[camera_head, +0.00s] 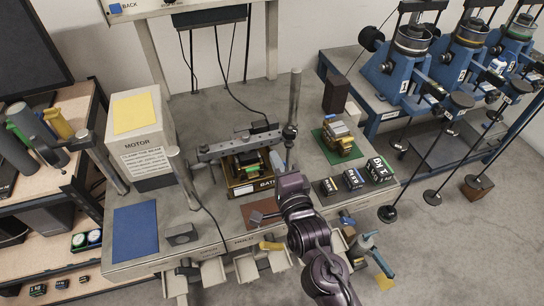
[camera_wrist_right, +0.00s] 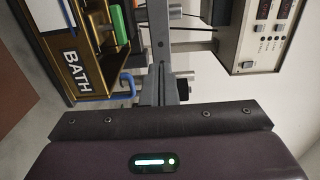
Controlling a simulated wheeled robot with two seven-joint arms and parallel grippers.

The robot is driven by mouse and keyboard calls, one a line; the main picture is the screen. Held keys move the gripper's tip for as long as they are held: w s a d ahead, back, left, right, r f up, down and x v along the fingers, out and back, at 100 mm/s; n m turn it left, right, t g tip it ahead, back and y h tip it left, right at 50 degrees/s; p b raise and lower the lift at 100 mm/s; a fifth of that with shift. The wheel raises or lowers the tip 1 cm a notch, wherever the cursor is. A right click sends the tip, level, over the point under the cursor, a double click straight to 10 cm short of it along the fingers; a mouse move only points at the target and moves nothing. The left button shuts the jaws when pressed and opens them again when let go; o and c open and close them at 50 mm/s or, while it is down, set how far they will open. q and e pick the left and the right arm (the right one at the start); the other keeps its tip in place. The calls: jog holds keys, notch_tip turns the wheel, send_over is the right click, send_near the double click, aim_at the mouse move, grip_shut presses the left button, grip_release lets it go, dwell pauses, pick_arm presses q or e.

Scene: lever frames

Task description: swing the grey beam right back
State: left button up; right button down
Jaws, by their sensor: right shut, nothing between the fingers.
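The grey beam (camera_head: 238,144) lies across the bench in the head view, over the black and gold bath (camera_head: 243,188). Its right end is close to an upright grey post (camera_head: 293,100). In the right wrist view the beam (camera_wrist_right: 155,45) runs up the middle of the picture, beside the bath (camera_wrist_right: 85,70). My right gripper (camera_head: 291,183) is just in front of the beam's right part and right of the bath; it is shut and empty. Its fingertips are hard to make out, and I cannot tell whether it touches the beam. My left gripper is not in view.
The white motor box (camera_head: 140,140) stands at the left with a blue mat (camera_head: 135,230) in front. Labelled weights (camera_head: 354,179) and a green plate (camera_head: 335,150) are at the right. Drawers (camera_head: 213,272) stick out at the front edge. A metered box (camera_wrist_right: 265,35) shows in the wrist view.

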aim_at(270, 143)
jog(key=shift+b+x, duration=0.45)
jog(key=shift+x, duration=1.25)
jog(key=shift+d, duration=0.1)
jog(key=shift+w, duration=1.1)
jog(key=shift+s, duration=0.15)
